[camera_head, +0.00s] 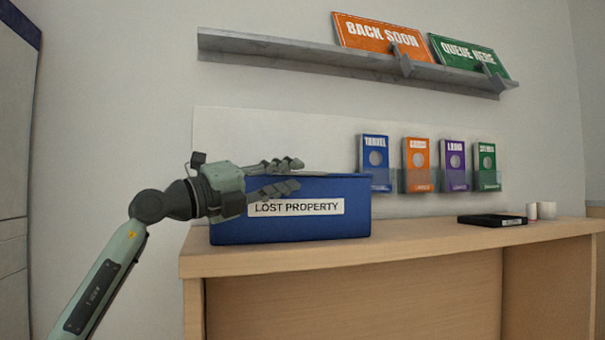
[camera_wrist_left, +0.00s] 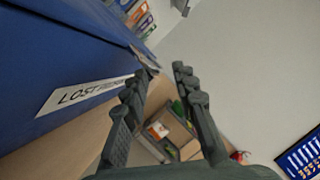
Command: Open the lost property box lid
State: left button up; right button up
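The lost property box (camera_head: 300,224) is blue with a white "LOST PROPERTY" label and stands at the left end of the wooden counter. Its lid (camera_head: 335,175) looks closed along the top. My left gripper (camera_head: 299,175) is at the box's upper front, with its fingers apart and nothing seen between them. One finger is near the lid's level and the other is in front of the box face. In the left wrist view the box (camera_wrist_left: 50,60) fills the upper left, beside the open fingers (camera_wrist_left: 165,75). Whether a finger touches the lid I cannot tell. My right gripper is not in view.
The wooden counter (camera_head: 400,250) runs right from the box, mostly clear. A black tray (camera_head: 492,220) and white cups (camera_head: 546,210) stand at its right. Leaflet holders (camera_head: 405,180) hang behind, and a shelf (camera_head: 300,50) with signs is above.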

aim_at(299, 174)
pick_arm(q)
jog(key=shift+x, duration=1.9)
grip_shut()
